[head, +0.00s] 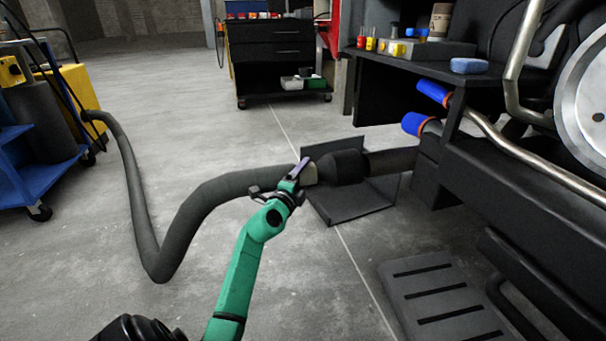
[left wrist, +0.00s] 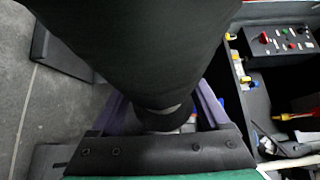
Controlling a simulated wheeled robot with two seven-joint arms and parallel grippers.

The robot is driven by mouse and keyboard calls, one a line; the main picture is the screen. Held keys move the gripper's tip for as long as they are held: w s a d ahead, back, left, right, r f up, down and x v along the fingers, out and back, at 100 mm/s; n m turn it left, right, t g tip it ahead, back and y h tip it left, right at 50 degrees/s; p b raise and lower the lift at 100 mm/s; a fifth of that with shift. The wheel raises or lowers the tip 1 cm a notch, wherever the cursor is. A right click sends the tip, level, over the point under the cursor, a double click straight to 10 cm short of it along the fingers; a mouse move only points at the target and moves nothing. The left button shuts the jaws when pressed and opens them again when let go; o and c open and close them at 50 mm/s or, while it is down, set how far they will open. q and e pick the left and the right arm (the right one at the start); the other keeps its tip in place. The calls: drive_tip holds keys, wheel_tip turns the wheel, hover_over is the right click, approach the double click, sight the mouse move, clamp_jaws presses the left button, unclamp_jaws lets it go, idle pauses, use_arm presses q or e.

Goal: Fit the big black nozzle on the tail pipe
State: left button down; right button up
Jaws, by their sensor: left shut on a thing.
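The big black nozzle (head: 346,167) is at the end of a thick grey hose (head: 225,186), its wide mouth facing right. The dark tail pipe (head: 392,161) comes out from the coach at the right. In the head view the nozzle's mouth meets the pipe's end in line; I cannot tell whether it is around the pipe or only in front of it. My left gripper (head: 300,172) is shut on the nozzle's narrow pale neck. In the left wrist view the nozzle's black body (left wrist: 135,50) fills the upper middle, between purple fingers. My right gripper is not in view.
A dark angled panel (head: 350,207) lies on the floor beneath the nozzle. Two blue-ended pipes (head: 415,123) stick out above the tail pipe. A grey slotted plate (head: 440,300) is at front right. A blue cart (head: 20,160) and yellow machine (head: 80,86) stand left.

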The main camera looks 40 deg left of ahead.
sight(321, 171)
use_arm(q)
drive_tip(key=shift+r, duration=0.2)
drive_tip(key=shift+w, duration=0.1)
drive_tip(key=shift+w+d+r+p, duration=0.1)
drive_tip(key=shift+w+d+p, duration=0.35)
drive_tip(key=shift+w, duration=0.15)
drive_tip(key=shift+w+d, duration=0.1)
drive_tip(key=shift+w, duration=0.05)
idle(0.4)
drive_tip(key=shift+w+d, duration=0.25)
drive_tip(key=shift+w, duration=0.2)
drive_tip(key=shift+w+d+p, duration=0.35)
drive_tip(key=shift+w+d, duration=0.2)
drive_tip(key=shift+w, duration=0.2)
